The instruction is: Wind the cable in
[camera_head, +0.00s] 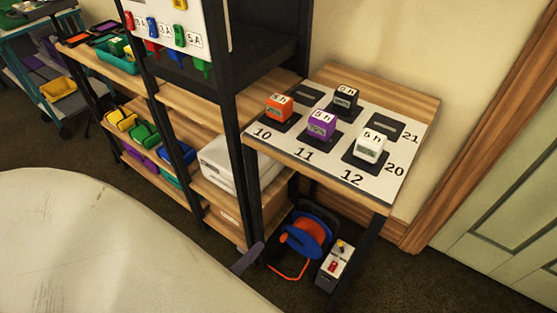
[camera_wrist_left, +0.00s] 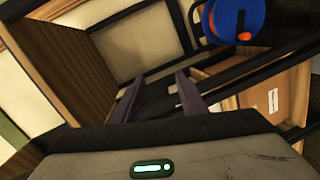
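The cable reel (camera_head: 306,234), blue with orange cable wound on its drum, stands on a dark floor under the small table. A loose stretch of orange cable (camera_head: 287,275) lies in front of it. My left gripper (camera_head: 248,258) shows mostly as a finger just left of the reel, apart from it. In the left wrist view its two fingers (camera_wrist_left: 159,92) are spread with nothing between them. There the reel's blue side (camera_wrist_left: 250,12), with an orange part on it, is at the top right, beyond the fingers. My right gripper is in neither view.
A grey box (camera_head: 335,266) with red and yellow parts stands right of the reel. The table (camera_head: 410,100) above carries several timer cubes on a numbered mat. Dark table legs (camera_head: 355,262) and a shelf unit (camera_head: 205,118) hem in the reel. A cardboard box (camera_wrist_left: 272,98) sits nearby.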

